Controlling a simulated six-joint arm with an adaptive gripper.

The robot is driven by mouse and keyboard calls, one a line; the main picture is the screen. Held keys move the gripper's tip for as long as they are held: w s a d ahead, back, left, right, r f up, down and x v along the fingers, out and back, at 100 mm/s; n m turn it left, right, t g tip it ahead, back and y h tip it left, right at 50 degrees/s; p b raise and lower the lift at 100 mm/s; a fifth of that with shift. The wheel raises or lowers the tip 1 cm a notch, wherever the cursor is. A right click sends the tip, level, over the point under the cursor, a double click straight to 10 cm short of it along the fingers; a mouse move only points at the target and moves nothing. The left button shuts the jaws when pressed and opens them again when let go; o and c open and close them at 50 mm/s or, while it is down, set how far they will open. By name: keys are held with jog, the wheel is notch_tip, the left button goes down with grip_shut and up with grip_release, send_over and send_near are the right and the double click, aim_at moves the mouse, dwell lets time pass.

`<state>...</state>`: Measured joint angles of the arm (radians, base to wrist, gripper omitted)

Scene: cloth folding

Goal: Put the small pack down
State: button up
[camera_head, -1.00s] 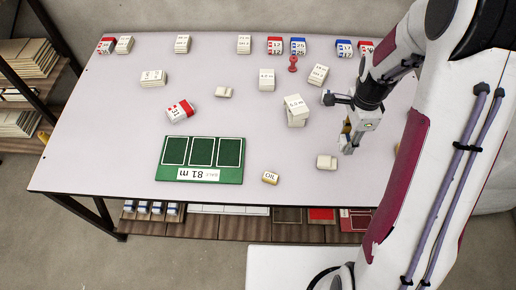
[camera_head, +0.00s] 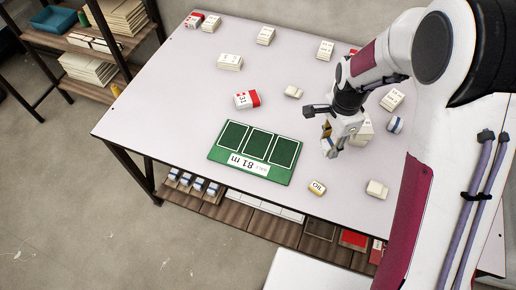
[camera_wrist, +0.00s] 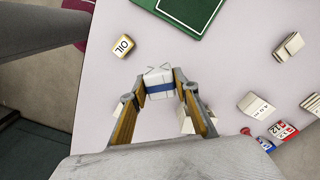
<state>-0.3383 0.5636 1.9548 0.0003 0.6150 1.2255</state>
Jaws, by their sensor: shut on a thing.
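My gripper (camera_wrist: 161,84) is shut on a small white pack with a blue band (camera_wrist: 160,94), held between its fingertips in the wrist view. In the head view my gripper (camera_head: 331,140) is over the table, to the right of the green mat; the pack is mostly hidden there by the fingers. The green mat (camera_head: 213,153) has three dark outlined rectangles, all bare, and a white label reading 81 m. Its corner shows at the top of the wrist view (camera_wrist: 190,15). The pack is apart from the mat.
A small OIL block (camera_head: 317,187) and a pale block (camera_head: 377,189) lie near the front edge of the table (camera_head: 150,110). A red-and-white pack (camera_head: 246,99) and a small pale block (camera_head: 293,92) lie behind the mat. A larger pale pack (camera_head: 366,133) stands just right of my gripper.

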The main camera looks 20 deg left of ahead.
jog(key=s+a+r+n, duration=0.1)
jog(key=a+n, duration=0.4)
jog(key=a, duration=0.5)
jog(key=s+a+r+n, duration=0.1)
jog(key=s+a+n, duration=0.3)
jog(key=a, duration=0.6)
jog(key=shift+s+r+n, duration=0.15)
jog(key=shift+s+n, duration=0.2)
jog(key=shift+n, duration=0.25)
send_over(256, 159)
jog(key=shift+f, duration=3.15)
jog(key=shift+f, duration=0.1)
jog(key=shift+f, duration=1.75)
jog(key=shift+f, duration=0.1)
